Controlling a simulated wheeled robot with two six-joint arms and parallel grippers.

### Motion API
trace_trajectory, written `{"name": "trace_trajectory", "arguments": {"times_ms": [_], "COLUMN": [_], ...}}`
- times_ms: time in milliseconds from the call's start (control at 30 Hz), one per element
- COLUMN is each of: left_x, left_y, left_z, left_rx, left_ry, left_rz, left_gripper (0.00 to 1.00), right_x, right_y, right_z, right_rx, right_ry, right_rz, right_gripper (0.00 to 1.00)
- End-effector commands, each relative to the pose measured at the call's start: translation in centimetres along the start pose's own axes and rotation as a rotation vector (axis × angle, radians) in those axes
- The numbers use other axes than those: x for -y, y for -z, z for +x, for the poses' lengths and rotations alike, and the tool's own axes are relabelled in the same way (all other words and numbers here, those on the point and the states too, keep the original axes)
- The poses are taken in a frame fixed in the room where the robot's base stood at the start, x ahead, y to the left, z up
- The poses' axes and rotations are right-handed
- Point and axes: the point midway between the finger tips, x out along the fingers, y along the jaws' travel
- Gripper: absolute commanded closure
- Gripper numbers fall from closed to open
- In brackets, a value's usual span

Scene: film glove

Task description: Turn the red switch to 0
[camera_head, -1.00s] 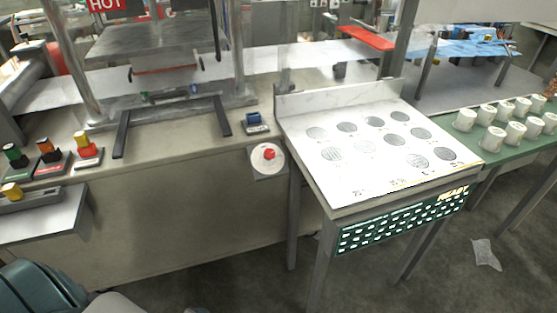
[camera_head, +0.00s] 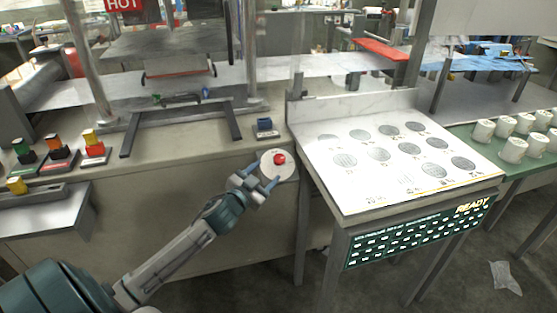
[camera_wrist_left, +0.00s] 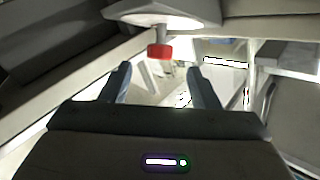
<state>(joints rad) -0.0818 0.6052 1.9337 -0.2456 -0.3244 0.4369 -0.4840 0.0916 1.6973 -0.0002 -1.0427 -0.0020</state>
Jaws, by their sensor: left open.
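The red switch (camera_head: 279,159) is a red knob on a round white plate (camera_head: 289,172), on the front of the bench below its top edge. My left gripper (camera_head: 262,180) is at the lower left part of the plate, its fingers spread and pointing at the switch. In the left wrist view the red switch (camera_wrist_left: 160,51) stands out from its plate on a short stem, just beyond and between the two open fingers (camera_wrist_left: 155,82). Nothing is between the fingers. The switch's markings are too small to read. My right gripper is not in view.
A white panel table (camera_head: 345,195) with several round discs stands close on the right. A small blue switch (camera_head: 264,124) sits on the bench top above the plate. Green, orange and yellow switches (camera_head: 60,147) are at the left.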

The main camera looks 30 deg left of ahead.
Motion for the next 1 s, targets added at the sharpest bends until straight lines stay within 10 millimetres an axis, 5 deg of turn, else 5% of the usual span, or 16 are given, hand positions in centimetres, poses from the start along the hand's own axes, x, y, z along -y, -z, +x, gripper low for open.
{"name": "trace_trajectory", "arguments": {"times_ms": [433,900,1000], "left_x": [0.0,0.0,0.0], "left_y": [0.0,-0.1,-0.1], "left_z": [6.9,8.1,8.1], "left_rx": [0.001,0.001,0.001], "left_ry": [0.002,0.000,0.000], "left_rz": [-0.003,0.001,0.001], "left_gripper": [0.45,0.45,0.64], "right_x": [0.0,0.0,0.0], "right_y": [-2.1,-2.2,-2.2], "right_z": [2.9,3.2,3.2], "right_rx": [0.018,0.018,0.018], "right_ry": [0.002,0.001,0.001], "right_rz": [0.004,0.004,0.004], "right_gripper": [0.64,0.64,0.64]}}
